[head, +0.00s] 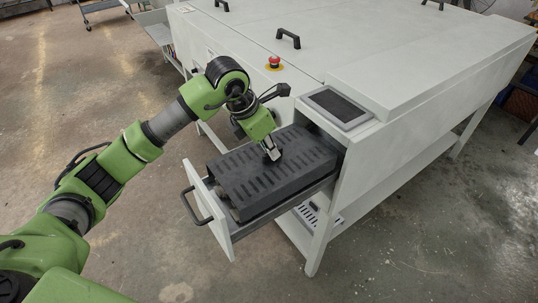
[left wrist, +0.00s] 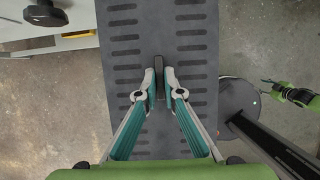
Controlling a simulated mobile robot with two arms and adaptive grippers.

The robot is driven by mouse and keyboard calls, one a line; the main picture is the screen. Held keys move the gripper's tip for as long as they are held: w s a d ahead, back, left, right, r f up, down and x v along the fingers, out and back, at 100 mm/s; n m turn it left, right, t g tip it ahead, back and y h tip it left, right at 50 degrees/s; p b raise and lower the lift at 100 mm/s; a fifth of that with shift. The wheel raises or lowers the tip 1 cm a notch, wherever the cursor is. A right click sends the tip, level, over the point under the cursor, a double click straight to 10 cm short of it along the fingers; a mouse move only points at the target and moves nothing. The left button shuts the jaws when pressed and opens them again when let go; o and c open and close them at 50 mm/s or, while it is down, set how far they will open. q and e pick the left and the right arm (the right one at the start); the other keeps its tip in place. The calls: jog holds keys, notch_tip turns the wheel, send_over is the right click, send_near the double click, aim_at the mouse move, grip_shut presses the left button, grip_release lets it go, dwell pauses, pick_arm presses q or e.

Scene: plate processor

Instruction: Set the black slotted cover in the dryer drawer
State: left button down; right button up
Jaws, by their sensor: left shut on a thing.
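The black slotted cover (head: 248,186) is a long dark slab with rows of slots, roughly level and lined up over the pulled-out dryer drawer (head: 222,226). My left gripper (head: 272,153) is over the cover's middle, shut on its small upright handle. In the left wrist view, the fingers of my left gripper (left wrist: 160,82) pinch this dark handle, with the cover (left wrist: 126,58) beneath. The cover hides most of the drawer's inside. I cannot tell whether it rests fully in the drawer. A small green and teal part, seemingly my right gripper (left wrist: 280,90), shows at the right.
The white machine (head: 420,60) stands behind and right of the drawer, with a screen (head: 338,104) and a red button (head: 274,62) on top. The drawer's front carries a black handle (head: 192,208). A lower shelf (head: 345,210) is at the right. Floor in front is clear.

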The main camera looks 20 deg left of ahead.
aim_at(269, 159)
pick_arm(q)
jog(key=f+p, duration=0.2)
jog(key=f, duration=0.1)
jog(key=shift+w+a, duration=0.2)
jog(key=shift+a, duration=0.1)
jog(key=shift+f, duration=0.35)
pick_arm(e)
jog(key=shift+s+r, duration=0.8)
jog(key=shift+r, duration=0.15)
pick_arm(q)
jog(key=shift+f, duration=0.15)
pick_arm(e)
jog(key=shift+f, duration=0.15)
pick_arm(q)
jog(key=shift+f+b, duration=0.15)
jog(key=shift+b, duration=0.2)
jog(key=c, duration=2.2)
grip_release()
jog(key=shift+o, duration=0.2)
pick_arm(e)
jog(key=shift+w, duration=0.15)
